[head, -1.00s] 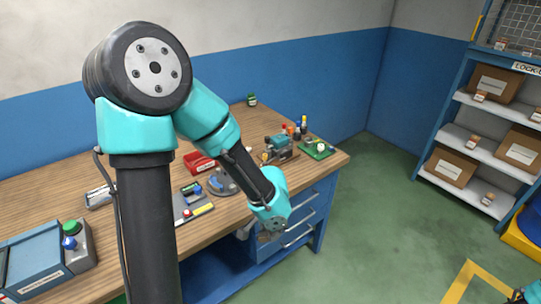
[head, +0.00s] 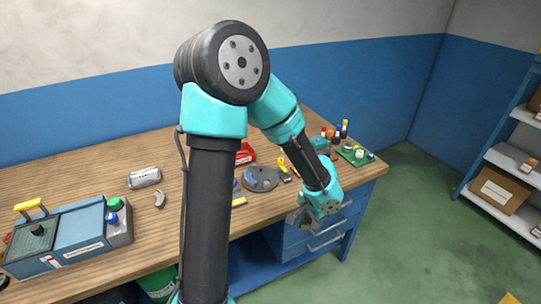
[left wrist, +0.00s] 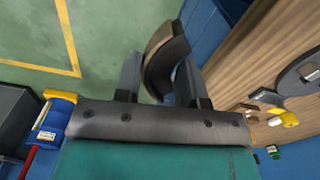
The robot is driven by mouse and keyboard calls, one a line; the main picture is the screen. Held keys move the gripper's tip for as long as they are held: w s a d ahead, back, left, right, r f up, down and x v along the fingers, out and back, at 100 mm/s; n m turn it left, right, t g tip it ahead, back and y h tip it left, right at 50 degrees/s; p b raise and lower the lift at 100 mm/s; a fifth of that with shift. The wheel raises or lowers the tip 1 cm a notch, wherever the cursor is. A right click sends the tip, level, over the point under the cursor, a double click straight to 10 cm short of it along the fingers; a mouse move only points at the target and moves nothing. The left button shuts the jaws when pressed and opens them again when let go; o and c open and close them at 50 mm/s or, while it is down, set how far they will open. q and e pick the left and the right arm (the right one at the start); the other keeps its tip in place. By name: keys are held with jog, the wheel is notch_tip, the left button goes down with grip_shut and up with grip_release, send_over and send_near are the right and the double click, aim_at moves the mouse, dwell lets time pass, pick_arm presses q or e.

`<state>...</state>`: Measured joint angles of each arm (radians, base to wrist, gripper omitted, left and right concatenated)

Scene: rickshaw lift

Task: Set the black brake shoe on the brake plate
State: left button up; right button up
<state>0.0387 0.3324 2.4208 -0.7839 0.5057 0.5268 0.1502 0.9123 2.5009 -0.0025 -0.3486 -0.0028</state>
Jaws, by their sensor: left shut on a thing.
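My left gripper (left wrist: 160,85) is shut on the black brake shoe (left wrist: 162,58), a dark curved piece with a tan edge, standing between the two fingers. In the head view the left gripper (head: 298,216) hangs beyond the bench's front edge, near the drawers, and the shoe is hard to make out there. The brake plate (head: 264,187) is a round grey disc on the bench, left of and behind the gripper, with a blue curved piece on it. Part of the plate (left wrist: 297,80) shows at the right of the wrist view, apart from the shoe. My right gripper is not in view.
A grey curved piece (head: 159,199) and a grey box-like item (head: 144,178) lie on the bench left of my arm. A blue unit (head: 75,238) stands at the left. A green board (head: 356,155) lies at the right end. Open floor lies right of the bench.

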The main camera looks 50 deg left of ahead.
aim_at(270, 175)
pick_arm(q)
jog(key=w+a+n, duration=0.2)
jog(key=a, duration=0.2)
jog(key=w+a+r+n, duration=0.1)
jog(key=w+a+n, duration=0.2)
jog(key=a, duration=0.2)
jog(key=w+a+n, duration=0.2)
jog(key=a+n, duration=0.1)
jog(key=a, duration=0.2)
jog(key=shift+w+r, duration=0.2)
jog(key=w+a+r+n, duration=0.2)
jog(key=a+n, duration=0.6)
jog(key=a, duration=0.6)
jog(key=shift+a, duration=0.4)
jog(key=shift+f, duration=0.15)
jog(key=shift+f, duration=3.15)
jog(key=shift+f, duration=0.4)
